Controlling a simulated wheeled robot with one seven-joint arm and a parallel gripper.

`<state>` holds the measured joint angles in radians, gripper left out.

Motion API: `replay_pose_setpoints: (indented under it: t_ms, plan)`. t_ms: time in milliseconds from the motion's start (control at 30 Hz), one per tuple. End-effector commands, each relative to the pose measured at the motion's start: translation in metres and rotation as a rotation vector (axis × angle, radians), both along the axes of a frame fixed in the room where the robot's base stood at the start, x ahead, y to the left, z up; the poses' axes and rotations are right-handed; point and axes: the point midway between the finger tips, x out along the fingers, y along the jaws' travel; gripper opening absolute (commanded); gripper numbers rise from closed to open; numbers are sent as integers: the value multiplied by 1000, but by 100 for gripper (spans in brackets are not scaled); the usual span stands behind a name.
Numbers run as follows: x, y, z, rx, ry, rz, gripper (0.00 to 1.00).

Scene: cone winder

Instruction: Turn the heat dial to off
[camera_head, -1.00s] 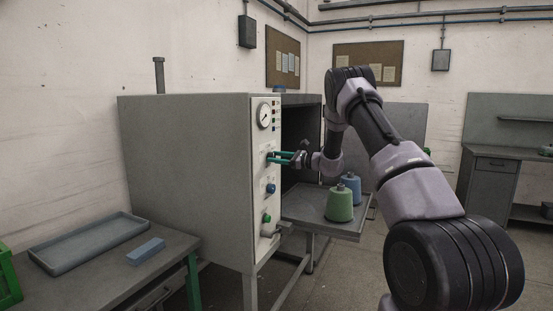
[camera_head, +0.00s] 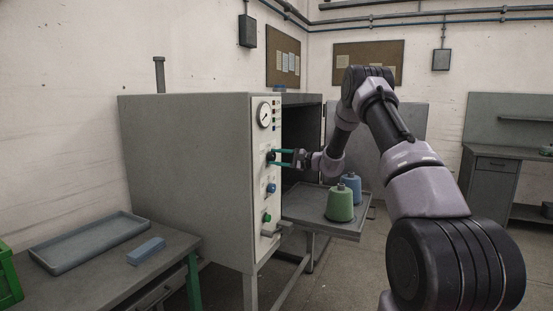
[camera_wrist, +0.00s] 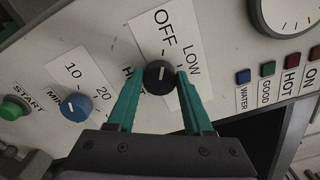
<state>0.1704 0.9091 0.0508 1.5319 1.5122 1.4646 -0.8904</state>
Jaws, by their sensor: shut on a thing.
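The heat dial is a black round knob (camera_wrist: 158,77) on the cabinet's pale front panel, beside OFF, LOW and a partly covered third label. Its light pointer line lies up toward the OFF end, but its exact setting is hard to read. My gripper (camera_wrist: 158,84) has its two green fingers on either side of the dial and is shut on it. In the head view my gripper (camera_head: 276,157) reaches the panel from the right, and the dial is small and mostly hidden by the fingers.
A blue minutes dial (camera_wrist: 76,108) and a green START button (camera_wrist: 13,108) sit close by. A gauge (camera_head: 264,115) is above. Green (camera_head: 340,204) and blue (camera_head: 351,183) cones stand on the oven's pulled-out tray (camera_head: 318,223). A bench holds a shallow tray (camera_head: 85,250) and blue block (camera_head: 146,251).

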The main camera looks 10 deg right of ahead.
Motion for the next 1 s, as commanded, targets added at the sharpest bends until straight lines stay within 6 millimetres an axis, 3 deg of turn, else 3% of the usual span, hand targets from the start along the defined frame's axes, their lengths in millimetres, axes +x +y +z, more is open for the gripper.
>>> replay_pose_setpoints:
  t_ms: [600,633,700,1000]
  plan:
    - [0,-1,-2,-28,-32,-1,0]
    - [-1,-1,-2,-28,-32,-1,59]
    - [0,-1,-2,-27,-31,-1,81]
    - [0,-1,-1,-25,-32,0,81]
